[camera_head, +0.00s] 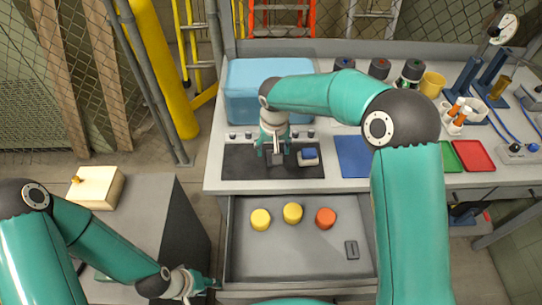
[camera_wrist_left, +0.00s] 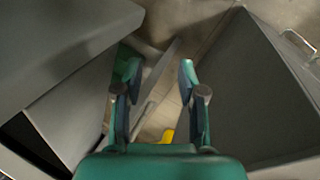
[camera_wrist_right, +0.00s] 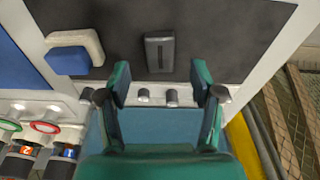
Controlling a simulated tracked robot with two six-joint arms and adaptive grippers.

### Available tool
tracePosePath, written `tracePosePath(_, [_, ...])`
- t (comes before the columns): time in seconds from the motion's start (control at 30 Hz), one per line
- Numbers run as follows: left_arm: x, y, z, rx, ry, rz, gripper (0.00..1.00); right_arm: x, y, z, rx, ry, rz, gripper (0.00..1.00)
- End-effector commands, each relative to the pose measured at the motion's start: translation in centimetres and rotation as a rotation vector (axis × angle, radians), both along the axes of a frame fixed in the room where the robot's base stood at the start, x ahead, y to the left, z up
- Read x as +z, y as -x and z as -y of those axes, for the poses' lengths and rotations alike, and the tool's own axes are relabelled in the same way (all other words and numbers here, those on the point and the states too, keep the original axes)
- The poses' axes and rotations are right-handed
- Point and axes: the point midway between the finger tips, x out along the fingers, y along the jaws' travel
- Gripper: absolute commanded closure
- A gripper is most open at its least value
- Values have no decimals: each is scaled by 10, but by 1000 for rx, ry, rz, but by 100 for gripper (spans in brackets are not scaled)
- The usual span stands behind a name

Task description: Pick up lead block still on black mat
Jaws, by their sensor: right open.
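The black mat (camera_head: 240,162) lies on the bench left of centre, and it fills the top of the right wrist view (camera_wrist_right: 235,30). A dark grey lead block (camera_wrist_right: 159,52) lies on it, ahead of my right fingertips and roughly centred between them. In the head view the block is largely hidden by my right gripper (camera_head: 275,152). That gripper is open and empty over the mat, and both fingers show in the right wrist view (camera_wrist_right: 160,78). A similar dark block (camera_head: 351,249) lies in the open drawer. My left gripper (camera_wrist_left: 158,67) is open and empty, low beside the drawer's left side.
The drawer (camera_head: 290,268) also holds two yellow pucks (camera_head: 261,219) and an orange one (camera_head: 325,218). A blue-and-cream block (camera_head: 309,156) lies on the mat, right of my right gripper. Small knobs (camera_wrist_right: 172,97) and a blue box (camera_head: 245,95) stand behind the mat.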

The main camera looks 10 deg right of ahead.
Motion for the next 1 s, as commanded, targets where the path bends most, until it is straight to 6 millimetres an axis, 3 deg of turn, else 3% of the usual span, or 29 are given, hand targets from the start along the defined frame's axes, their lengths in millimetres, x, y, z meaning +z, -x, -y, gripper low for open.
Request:
tracePosePath(0.13, [16,0,0,0,0,0,60,-19,-6,1,0,1,-6,34])
tracePosePath(0.3, [18,0,0,0,0,0,60,-37,-9,0,1,1,-1,34])
tracePosePath(0.57, [17,0,0,0,0,0,60,-40,-9,1,0,0,0,36])
tracePosePath(0.93, [17,0,0,0,0,0,60,-40,-9,1,-1,0,0,98])
tracePosePath(1.0, [17,0,0,0,0,0,60,-40,-9,1,-1,0,0,100])
